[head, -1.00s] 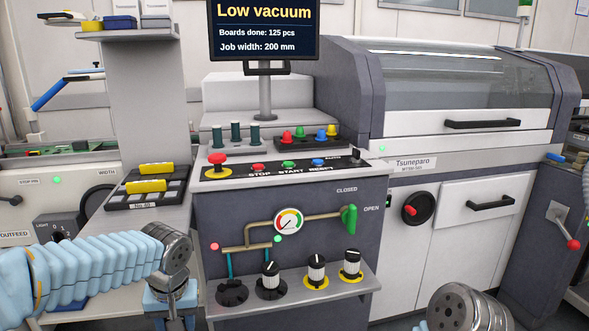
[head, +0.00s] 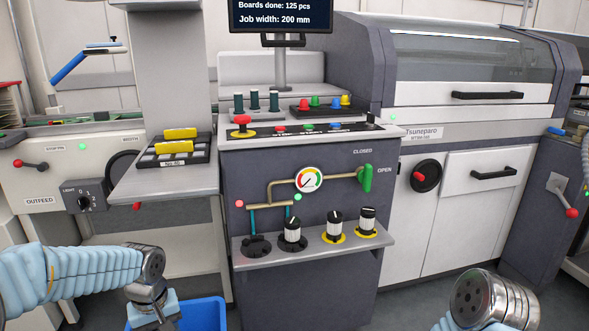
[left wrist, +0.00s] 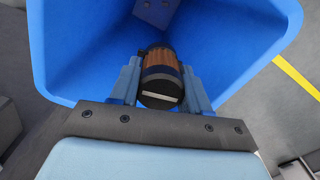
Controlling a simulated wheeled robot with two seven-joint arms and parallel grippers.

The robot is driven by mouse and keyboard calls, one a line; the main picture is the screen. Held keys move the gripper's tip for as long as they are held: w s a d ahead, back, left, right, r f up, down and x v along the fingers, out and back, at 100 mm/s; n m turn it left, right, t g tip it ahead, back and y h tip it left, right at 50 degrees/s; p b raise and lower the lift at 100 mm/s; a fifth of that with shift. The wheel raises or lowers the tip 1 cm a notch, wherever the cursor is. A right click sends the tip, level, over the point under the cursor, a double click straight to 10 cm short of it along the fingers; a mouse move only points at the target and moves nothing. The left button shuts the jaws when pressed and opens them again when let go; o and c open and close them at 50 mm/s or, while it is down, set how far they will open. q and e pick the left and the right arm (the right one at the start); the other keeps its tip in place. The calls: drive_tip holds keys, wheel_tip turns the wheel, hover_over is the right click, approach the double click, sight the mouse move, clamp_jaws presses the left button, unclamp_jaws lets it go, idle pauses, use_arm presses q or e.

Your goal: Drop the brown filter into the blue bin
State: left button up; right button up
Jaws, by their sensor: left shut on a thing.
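The brown filter (left wrist: 160,72), a ribbed brown cylinder with a dark end cap, is held between the fingers of my left gripper (left wrist: 160,85) in the left wrist view. It is over the open mouth of the blue bin (left wrist: 70,50), whose walls surround it in that view. In the head view the blue bin (head: 205,314) shows at the bottom edge, partly behind my left gripper's wrist; the filter is hidden there. My right arm shows at the lower right, but its gripper's fingers are out of the frame.
A grey shelf with a tray of yellow parts (head: 172,150) is above and behind the bin. A yellow floor line (left wrist: 297,77) runs beside the bin.

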use_arm(q)
drive_tip(key=shift+f, duration=0.45)
drive_tip(key=o, duration=1.2)
drive_tip(key=shift+c, duration=0.2)
drive_tip(key=shift+r, duration=0.1)
wheel_tip(320, 180, up, 14)
drive_tip(key=p, duration=0.1)
